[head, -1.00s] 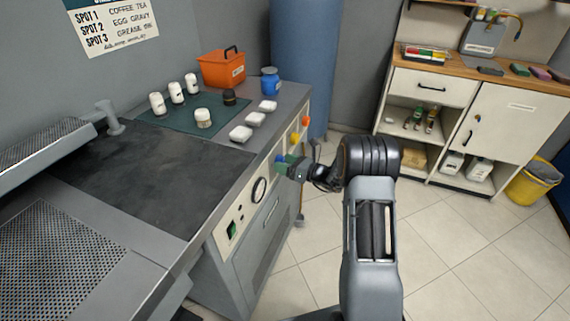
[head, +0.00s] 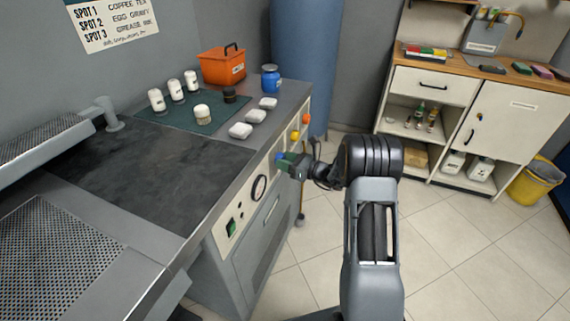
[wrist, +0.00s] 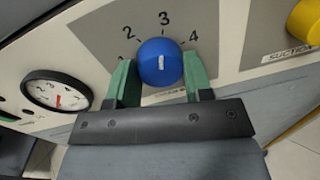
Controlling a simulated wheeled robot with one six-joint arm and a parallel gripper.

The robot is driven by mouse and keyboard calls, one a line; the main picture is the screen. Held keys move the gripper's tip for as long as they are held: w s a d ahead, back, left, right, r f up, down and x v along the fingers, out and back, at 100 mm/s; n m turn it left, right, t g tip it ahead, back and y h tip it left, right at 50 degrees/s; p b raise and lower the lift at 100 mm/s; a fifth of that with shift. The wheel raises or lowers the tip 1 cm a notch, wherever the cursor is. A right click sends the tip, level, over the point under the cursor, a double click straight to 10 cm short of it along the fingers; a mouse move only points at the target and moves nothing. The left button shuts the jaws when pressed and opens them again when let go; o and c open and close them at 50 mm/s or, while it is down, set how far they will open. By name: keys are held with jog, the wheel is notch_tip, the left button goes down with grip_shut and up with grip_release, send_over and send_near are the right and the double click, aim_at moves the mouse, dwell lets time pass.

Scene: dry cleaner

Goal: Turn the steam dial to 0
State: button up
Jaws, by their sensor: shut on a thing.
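The steam dial is a round blue knob (wrist: 160,62) on the front panel of the grey table, with a white pointer mark. In the wrist view the numbers 2, 3 and 4 show around it, and a partly hidden mark shows at its left. The pointer mark is upright, toward the 3. My gripper (wrist: 160,78) has its green fingers on either side of the knob and is shut on it. In the head view my gripper (head: 287,161) reaches the panel from the right and covers most of the knob. The label below the dial is mostly hidden.
A gauge (wrist: 57,92) is left of the dial, and a yellow knob (wrist: 306,20) labelled suction is right of it. A green switch (head: 231,227) is lower on the panel. White pads, bottles and an orange box (head: 222,67) stand on the table. The tiled floor is open.

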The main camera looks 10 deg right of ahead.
jog(key=shift+w+d+n+g+y+b, duration=0.1)
jog(key=shift+n+g+y+b, duration=0.25)
jog(key=shift+n+b, duration=4.3)
jog(key=shift+w+d+n+g+y+b, duration=0.1)
jog(key=shift+n+g+y+b, duration=0.25)
jog(key=shift+n+b, duration=4.25)
jog(key=shift+n+g+y+b, duration=0.2)
jog(key=shift+n+g+b, duration=0.2)
jog(key=shift+n+b, duration=4.25)
jog(key=n+p, duration=0.2)
jog(key=shift+n, duration=0.4)
jog(key=o, duration=0.9)
